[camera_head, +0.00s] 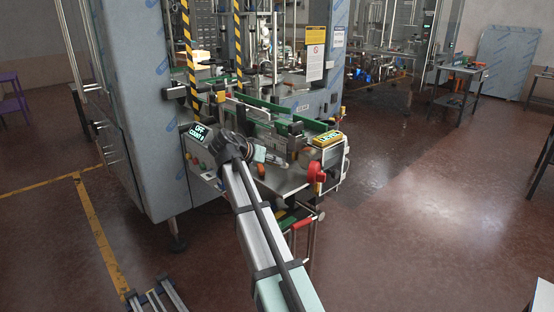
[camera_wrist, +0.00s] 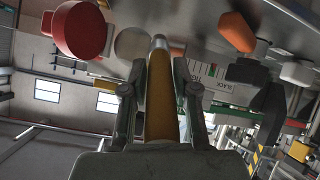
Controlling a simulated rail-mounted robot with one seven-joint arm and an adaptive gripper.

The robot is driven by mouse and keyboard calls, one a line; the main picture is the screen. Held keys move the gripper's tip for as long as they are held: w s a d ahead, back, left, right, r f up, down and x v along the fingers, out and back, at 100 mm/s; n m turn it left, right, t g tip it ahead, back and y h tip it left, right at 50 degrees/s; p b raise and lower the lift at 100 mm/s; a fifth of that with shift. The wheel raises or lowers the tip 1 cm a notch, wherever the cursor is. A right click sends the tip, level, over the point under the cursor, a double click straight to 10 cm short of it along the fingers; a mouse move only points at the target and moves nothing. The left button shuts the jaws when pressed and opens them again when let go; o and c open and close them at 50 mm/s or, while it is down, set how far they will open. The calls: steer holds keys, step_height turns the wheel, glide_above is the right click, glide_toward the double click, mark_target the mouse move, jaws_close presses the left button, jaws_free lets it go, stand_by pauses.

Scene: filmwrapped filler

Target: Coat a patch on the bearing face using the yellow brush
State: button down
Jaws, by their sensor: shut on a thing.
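The yellow brush (camera_wrist: 161,115) runs up the middle of the wrist view, between the two fingers of my gripper (camera_wrist: 159,72). My gripper is shut on its yellow handle. The brush's pale upper end (camera_wrist: 159,42) points at the metal surface; I cannot tell whether it touches. A round grey disc (camera_wrist: 131,43) lies just left of that end and may be the bearing face; I cannot tell for sure. In the head view my gripper (camera_head: 250,153) is over the front of the machine's metal table, and the brush cannot be made out clearly.
A red knob (camera_head: 315,172) and a yellow-topped box (camera_head: 327,138) are at the table's right end. The red part also shows in the wrist view (camera_wrist: 80,30), with an orange piece (camera_wrist: 237,32) on the other side. Open floor lies right.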

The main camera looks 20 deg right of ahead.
steer(key=shift+s+a, duration=0.15)
steer(key=shift+a, duration=0.3)
steer(key=shift+a, duration=0.1)
steer(key=a, duration=0.1)
steer(key=s+a, duration=0.1)
steer(key=shift+a, duration=0.35)
